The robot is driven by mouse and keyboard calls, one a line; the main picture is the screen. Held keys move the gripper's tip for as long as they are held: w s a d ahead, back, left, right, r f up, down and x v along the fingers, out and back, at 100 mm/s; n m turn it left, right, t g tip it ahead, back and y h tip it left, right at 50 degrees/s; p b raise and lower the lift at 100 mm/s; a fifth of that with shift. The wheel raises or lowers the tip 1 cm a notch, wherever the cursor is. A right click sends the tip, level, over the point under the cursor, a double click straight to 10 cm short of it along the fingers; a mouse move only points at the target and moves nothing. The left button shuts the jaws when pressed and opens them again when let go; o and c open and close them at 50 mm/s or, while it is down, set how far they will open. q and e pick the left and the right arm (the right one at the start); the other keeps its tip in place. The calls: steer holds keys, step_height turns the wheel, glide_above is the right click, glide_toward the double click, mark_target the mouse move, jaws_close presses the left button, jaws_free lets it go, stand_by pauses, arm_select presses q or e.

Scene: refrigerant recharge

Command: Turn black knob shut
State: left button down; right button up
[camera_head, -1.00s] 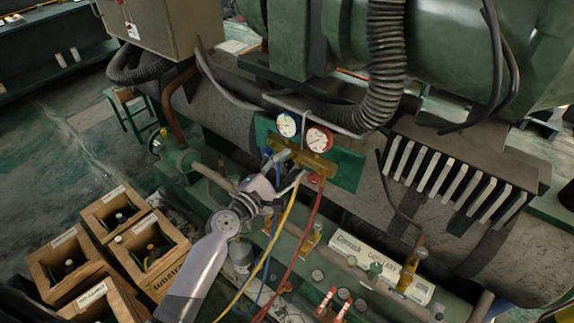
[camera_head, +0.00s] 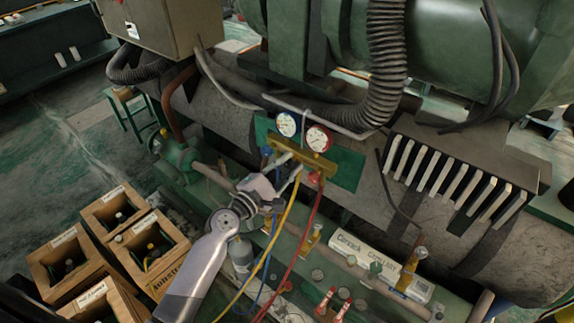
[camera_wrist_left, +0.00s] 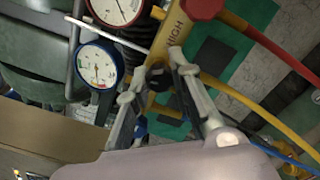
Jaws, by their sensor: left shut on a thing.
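The black knob (camera_wrist_left: 158,74) shows in the left wrist view between my left gripper's fingertips (camera_wrist_left: 158,70), on the brass gauge manifold (camera_wrist_left: 170,32). The fingers stand on either side of the knob and are shut on it. A blue-rimmed gauge (camera_head: 288,124) and a red-rimmed gauge (camera_head: 319,138) sit above the manifold. A red knob (camera_head: 316,178) is at its right end. My right gripper is not in view.
A yellow hose (camera_head: 272,245) and a red hose (camera_head: 299,238) hang down close beside my left gripper. A grey cylinder (camera_head: 241,255) stands below it. Wooden crates (camera_head: 110,205) with bottles stand at lower left. A white box (camera_head: 385,265) lies at lower right.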

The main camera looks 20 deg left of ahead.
arm_select(q)
steer(key=shift+f, duration=0.1)
steer(key=m+b, duration=0.1)
steer(key=m, duration=0.3)
steer(key=shift+m, duration=0.3)
steer(key=m, duration=0.4)
steer(key=shift+m, duration=0.3)
steer(key=m, duration=0.5)
steer(key=m+p, duration=0.1)
steer(key=m, duration=0.4)
steer(key=shift+m, duration=0.4)
steer(key=c, duration=1.4)
jaws_free()
